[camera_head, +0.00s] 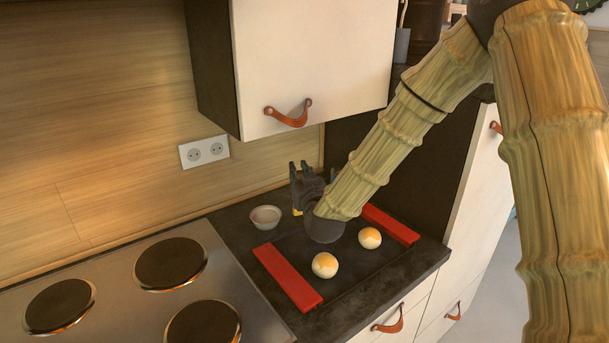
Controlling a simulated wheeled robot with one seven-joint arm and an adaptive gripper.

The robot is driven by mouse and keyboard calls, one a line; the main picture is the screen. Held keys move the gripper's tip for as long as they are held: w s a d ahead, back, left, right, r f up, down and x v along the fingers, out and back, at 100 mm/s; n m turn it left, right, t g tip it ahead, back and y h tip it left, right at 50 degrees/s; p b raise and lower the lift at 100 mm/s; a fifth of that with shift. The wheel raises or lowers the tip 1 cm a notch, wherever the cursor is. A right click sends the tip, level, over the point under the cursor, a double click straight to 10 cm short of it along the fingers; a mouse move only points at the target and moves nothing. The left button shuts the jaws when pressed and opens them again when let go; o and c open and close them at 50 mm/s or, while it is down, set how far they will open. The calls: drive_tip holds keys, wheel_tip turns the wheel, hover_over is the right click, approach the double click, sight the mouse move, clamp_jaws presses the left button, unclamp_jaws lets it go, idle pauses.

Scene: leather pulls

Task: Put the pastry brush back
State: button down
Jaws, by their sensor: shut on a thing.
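My gripper (305,187) is low over the back of the dark counter, under the wall cabinet and just behind the dark tray (345,285). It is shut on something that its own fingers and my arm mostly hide. A small yellow-orange bit at its lower left may be part of the pastry brush; I cannot make out the brush's shape. A grey holder (401,46) with a thin stick in it stands at the top, behind the cabinet's right edge.
The tray has red ends (287,277) and carries two glazed buns (325,265) (370,238). A small bowl (265,217) sits to its left. The hob (150,290) fills the left. The cabinet (310,65) with a leather pull (289,115) hangs above my gripper.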

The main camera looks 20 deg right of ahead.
drive_tip(key=w+d+f+p, duration=0.4)
drive_tip(key=w+d+f, duration=0.1)
drive_tip(key=w, duration=0.6)
drive_tip(key=shift+w+d, duration=0.2)
drive_tip(key=shift+d, duration=0.55)
drive_tip(key=shift+f, duration=0.2)
drive_tip(key=c, duration=1.3)
unclamp_jaws()
drive_tip(key=shift+c, duration=0.2)
drive_tip(key=s+b, duration=0.3)
drive_tip(key=s, duration=0.9)
drive_tip(key=shift+a, duration=0.3)
